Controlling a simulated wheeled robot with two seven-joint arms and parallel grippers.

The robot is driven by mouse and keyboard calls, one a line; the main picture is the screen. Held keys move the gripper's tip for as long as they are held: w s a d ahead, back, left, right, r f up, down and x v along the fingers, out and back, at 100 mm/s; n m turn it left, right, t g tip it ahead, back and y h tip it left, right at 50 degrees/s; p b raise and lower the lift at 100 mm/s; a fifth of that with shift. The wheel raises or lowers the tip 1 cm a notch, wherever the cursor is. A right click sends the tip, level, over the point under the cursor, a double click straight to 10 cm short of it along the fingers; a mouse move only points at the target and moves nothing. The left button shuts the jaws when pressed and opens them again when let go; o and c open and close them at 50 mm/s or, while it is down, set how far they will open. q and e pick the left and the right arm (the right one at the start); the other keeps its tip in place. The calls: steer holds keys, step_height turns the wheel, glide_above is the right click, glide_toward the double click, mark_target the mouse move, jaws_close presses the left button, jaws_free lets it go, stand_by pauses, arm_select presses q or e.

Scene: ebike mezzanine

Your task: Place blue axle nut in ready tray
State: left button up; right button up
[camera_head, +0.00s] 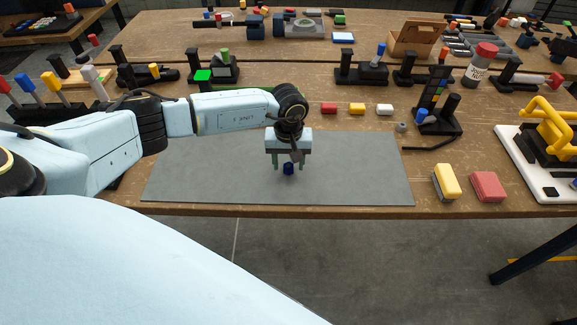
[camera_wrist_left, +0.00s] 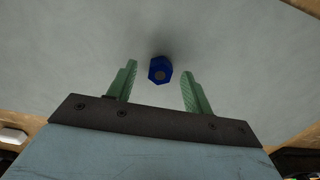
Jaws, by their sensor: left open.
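The blue axle nut (camera_head: 288,169) lies on the grey mat (camera_head: 210,170), near its middle. My left gripper (camera_head: 288,160) points down at the nut, its two green fingers apart and empty. In the left wrist view the nut (camera_wrist_left: 160,69) shows between the fingertips of the gripper (camera_wrist_left: 159,75), with a gap on each side. I cannot tell how far the tips are above the mat. A green flat thing (camera_head: 262,89) is partly hidden behind my left forearm; I cannot tell whether it is the ready tray. My right gripper is not in view.
A black stand (camera_head: 439,112) stands behind right. The mat around the nut is clear.

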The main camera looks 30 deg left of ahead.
arm_select(q)
steer(key=shift+f, duration=0.4)
steer(key=shift+c, duration=0.4)
steer(key=c, duration=1)
steer(key=shift+r, duration=0.1)
